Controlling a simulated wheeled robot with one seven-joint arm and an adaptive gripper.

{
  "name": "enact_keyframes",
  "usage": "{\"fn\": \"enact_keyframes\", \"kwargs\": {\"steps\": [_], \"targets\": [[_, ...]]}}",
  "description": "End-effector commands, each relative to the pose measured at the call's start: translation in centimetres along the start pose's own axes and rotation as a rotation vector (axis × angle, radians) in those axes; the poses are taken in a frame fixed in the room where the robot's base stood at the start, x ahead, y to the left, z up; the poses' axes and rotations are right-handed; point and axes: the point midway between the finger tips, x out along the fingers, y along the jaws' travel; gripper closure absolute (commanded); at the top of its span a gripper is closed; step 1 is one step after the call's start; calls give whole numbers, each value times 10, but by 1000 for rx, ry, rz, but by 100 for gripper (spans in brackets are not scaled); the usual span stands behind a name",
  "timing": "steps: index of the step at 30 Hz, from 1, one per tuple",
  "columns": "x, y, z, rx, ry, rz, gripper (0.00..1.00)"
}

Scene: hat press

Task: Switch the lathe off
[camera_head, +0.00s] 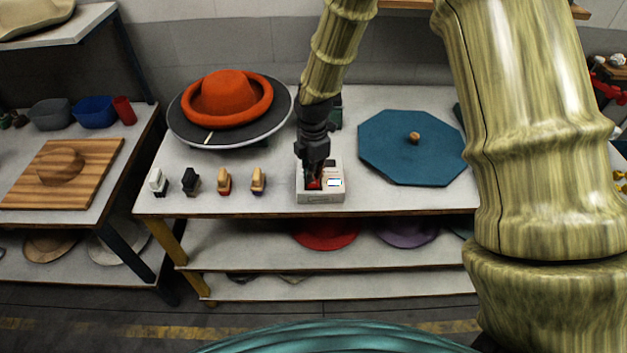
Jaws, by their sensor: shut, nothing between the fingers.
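A small light-grey switch box (321,196) stands near the front edge of the middle table. It has a dark recess with a red part (313,184) on its left and a small white patch on its right. My gripper (314,178) is shut and points down over the red part. Its tips are at or just above it; I cannot tell whether they touch. The gripper hides the back of the box and part of the red part. No lathe can be made out for certain.
An orange hat (226,95) sits on a grey disc (185,126) at the left. Several small brushes or stamps (224,181) stand along the front left. A blue octagonal board (400,160) with a wooden knob lies to the right. Shelves with hats are below.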

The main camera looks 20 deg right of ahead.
Motion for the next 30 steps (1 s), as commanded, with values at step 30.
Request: {"fn": "enact_keyframes", "kwargs": {"steps": [30], "targets": [[12, 0, 0, -1, 0, -1, 100]]}}
